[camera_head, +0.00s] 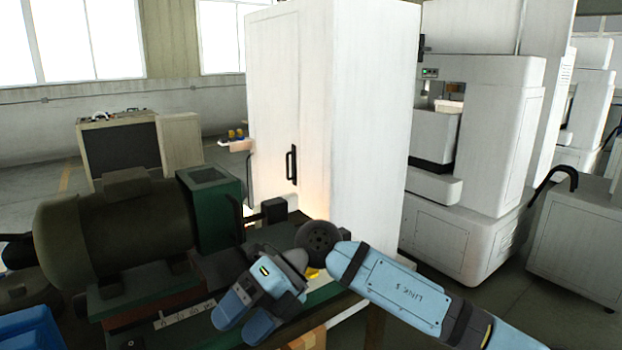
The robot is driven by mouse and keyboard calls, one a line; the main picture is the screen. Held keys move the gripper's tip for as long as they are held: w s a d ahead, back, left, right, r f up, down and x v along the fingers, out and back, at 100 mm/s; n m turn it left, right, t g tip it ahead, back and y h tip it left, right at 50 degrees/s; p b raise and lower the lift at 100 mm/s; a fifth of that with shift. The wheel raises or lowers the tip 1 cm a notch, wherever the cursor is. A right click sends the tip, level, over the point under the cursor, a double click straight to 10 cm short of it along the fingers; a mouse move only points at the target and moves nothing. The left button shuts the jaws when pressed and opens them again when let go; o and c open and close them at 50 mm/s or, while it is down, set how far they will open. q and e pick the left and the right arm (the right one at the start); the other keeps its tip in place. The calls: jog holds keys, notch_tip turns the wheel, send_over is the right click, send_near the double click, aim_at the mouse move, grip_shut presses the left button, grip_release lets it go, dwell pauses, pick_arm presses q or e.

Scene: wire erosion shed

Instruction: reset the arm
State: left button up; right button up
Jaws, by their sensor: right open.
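My right arm (400,295), with light blue covers, comes in from the lower right and bends at a dark round joint. My right gripper (246,318) points down and left, its two blue fingers apart and nothing seen between them. It is in front of the green machine bench, and I cannot tell how far above the bench it is. My left gripper is not in view.
A dark motor (130,228) and a green box (210,195) sit on the bench at left. A tall white cabinet (370,120) stands behind. White machines (490,150) fill the right. A blue bin (30,333) is at lower left. Open floor shows at far left.

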jog(key=d+f+m+t+y, duration=0.1)
jog(key=d+f+m+t, duration=0.95)
jog(key=m, duration=0.65)
jog(key=d+f+m+t, duration=0.65)
jog(key=m+t, duration=0.75)
jog(key=m, duration=0.4)
jog(key=s+d+f+m+g+h, duration=0.35)
jog(key=s+d+f, duration=0.25)
jog(key=s+f, duration=0.3)
jog(key=s+d+f+m+g+h, duration=0.35)
jog(key=s+d+f, duration=0.2)
jog(key=f, duration=0.45)
pick_arm(q)
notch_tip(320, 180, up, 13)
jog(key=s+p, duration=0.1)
jog(key=p, duration=1.4)
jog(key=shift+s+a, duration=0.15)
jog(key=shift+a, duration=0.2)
pick_arm(e)
notch_tip(320, 180, up, 12)
jog(key=s+d, duration=0.1)
jog(key=s, duration=0.1)
jog(key=shift+s+d+r+n, duration=0.15)
jog(key=shift+r+n, duration=0.05)
jog(key=shift+n, duration=0.1)
